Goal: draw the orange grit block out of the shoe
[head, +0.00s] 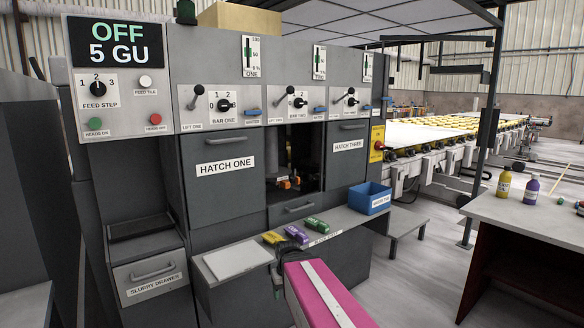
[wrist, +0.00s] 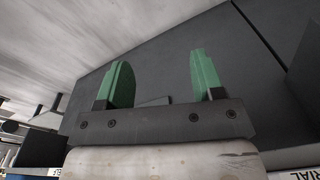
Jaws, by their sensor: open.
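Small orange shapes (head: 284,184) show low inside the dark open bay between hatch one and hatch three, in the head view. They are too small to tell which is the orange grit block, or how it sits in its shoe. The shoe cannot be made out clearly in the shadow. My gripper (wrist: 162,62) shows in the wrist view with its two green fingers wide apart and nothing between them. A plain dark grey surface lies beyond the fingers. The orange block is not in the wrist view.
Yellow (head: 273,238), purple (head: 297,234) and green (head: 317,225) blocks lie on the shelf (head: 350,219) before the bay. A blue bin (head: 367,198) stands at its right end. Hatch one (head: 224,163) and hatch three (head: 346,150) are closed beside the bay.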

